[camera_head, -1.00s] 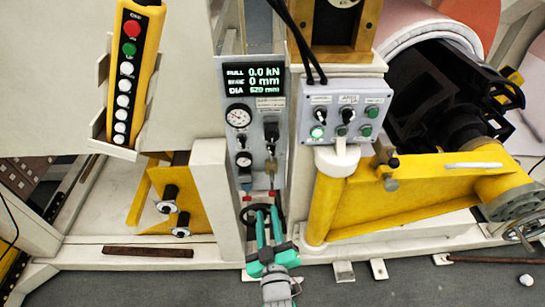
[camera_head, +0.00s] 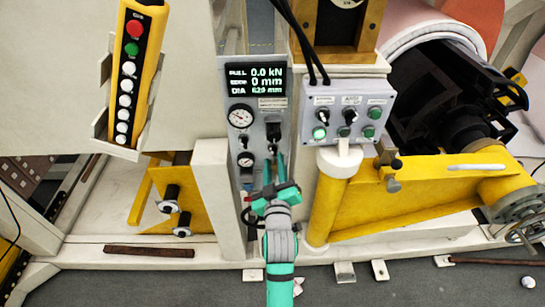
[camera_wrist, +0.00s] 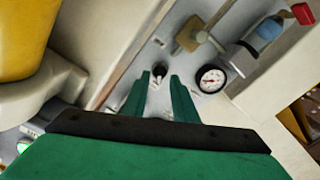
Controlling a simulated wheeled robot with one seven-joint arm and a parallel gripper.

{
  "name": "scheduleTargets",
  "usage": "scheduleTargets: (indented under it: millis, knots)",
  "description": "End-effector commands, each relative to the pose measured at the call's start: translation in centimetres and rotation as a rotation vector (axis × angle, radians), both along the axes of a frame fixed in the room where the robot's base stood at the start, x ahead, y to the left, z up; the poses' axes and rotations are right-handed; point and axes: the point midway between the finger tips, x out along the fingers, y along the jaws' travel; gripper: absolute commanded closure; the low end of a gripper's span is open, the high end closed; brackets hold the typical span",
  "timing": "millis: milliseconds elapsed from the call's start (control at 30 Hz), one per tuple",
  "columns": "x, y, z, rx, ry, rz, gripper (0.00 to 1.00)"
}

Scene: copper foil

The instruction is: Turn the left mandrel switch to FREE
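The grey control box (camera_head: 346,113) right of the display carries two black rotary switches, the left switch (camera_head: 322,116) and the right switch (camera_head: 350,116). Their labels are too small to read, so I cannot tell which positions they show. My gripper (camera_head: 275,168) is in front of the instrument panel, below and left of that box. It is open, with its two fingers apart. In the wrist view my gripper (camera_wrist: 160,80) has a small black knob (camera_wrist: 158,69) of the panel just beyond and between its fingertips. I cannot tell whether they touch it.
The instrument panel (camera_head: 281,104) has a lit display (camera_head: 255,79) and gauges, one clear in the wrist view (camera_wrist: 210,79). A yellow column (camera_head: 324,205) stands below the box. A yellow pendant (camera_head: 138,70) hangs at left. Black cables (camera_head: 303,50) hang above the box.

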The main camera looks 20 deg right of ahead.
Motion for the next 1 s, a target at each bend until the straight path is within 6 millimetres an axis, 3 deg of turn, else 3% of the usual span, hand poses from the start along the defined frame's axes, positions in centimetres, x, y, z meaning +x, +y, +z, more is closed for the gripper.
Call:
scheduleTargets:
  millis: [300,633,767,1000]
  knots:
    - [3.1,-0.5,0.0,0.0,-0.001,0.005,0.74]
    - [3.4,-0.5,0.0,0.0,0.0,0.007,0.74]
    - [3.4,-0.5,0.0,0.0,0.0,0.007,1.0]
    - [3.4,-0.5,0.0,0.008,-0.003,0.006,1.0]
